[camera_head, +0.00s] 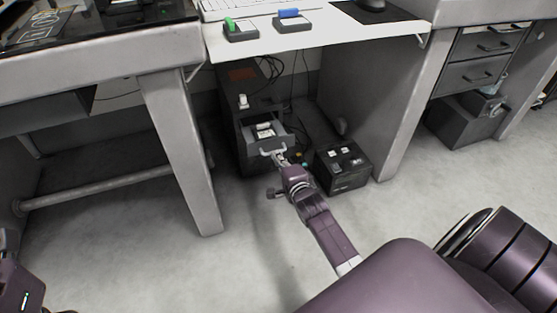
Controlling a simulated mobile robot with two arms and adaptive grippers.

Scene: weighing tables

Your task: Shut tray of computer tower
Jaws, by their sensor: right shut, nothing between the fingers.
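The dark computer tower (229,112) stands on the floor under the white desk. Its tray (254,134) is pulled out toward me, with a pale handle at its front and a small light-coloured item inside. My right gripper (277,154) is shut and empty, at the tray's front by the right side of the handle. I cannot tell whether it touches the handle. My left arm shows only partly at the lower left edge; its fingers are out of the picture.
A black box (343,166) with small white items on top stands on the floor right of the tray. A desk leg (180,145) rises to the left. The white desktop (330,25) overhangs the tower. The floor in front is clear.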

